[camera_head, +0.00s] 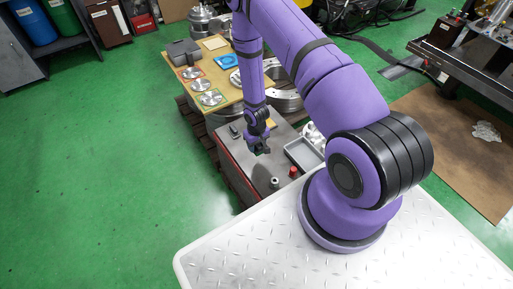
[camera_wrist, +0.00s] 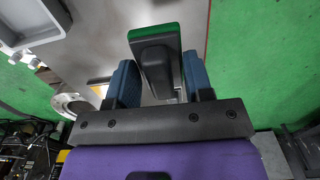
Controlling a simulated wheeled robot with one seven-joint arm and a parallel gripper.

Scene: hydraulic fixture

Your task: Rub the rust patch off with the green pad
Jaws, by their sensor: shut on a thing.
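The green pad (camera_wrist: 153,32) has a black handle on its back, seen in the wrist view. My gripper (camera_wrist: 158,65) is shut on that handle, with a blue finger on each side. In the head view my gripper (camera_head: 260,148) hangs over the grey top of a red-sided cabinet (camera_head: 246,167). The pad is too small to make out there. I cannot tell from either view whether the pad touches the grey surface. I cannot make out the rust patch; the gripper and pad may be hiding it.
A grey tray (camera_head: 303,154) lies right of my gripper. A red object (camera_head: 293,172) and a small pale-topped cylinder (camera_head: 274,183) stand near the front. A small dark object (camera_head: 234,130) is at the left edge. A wooden bench (camera_head: 220,68) with metal discs stands behind.

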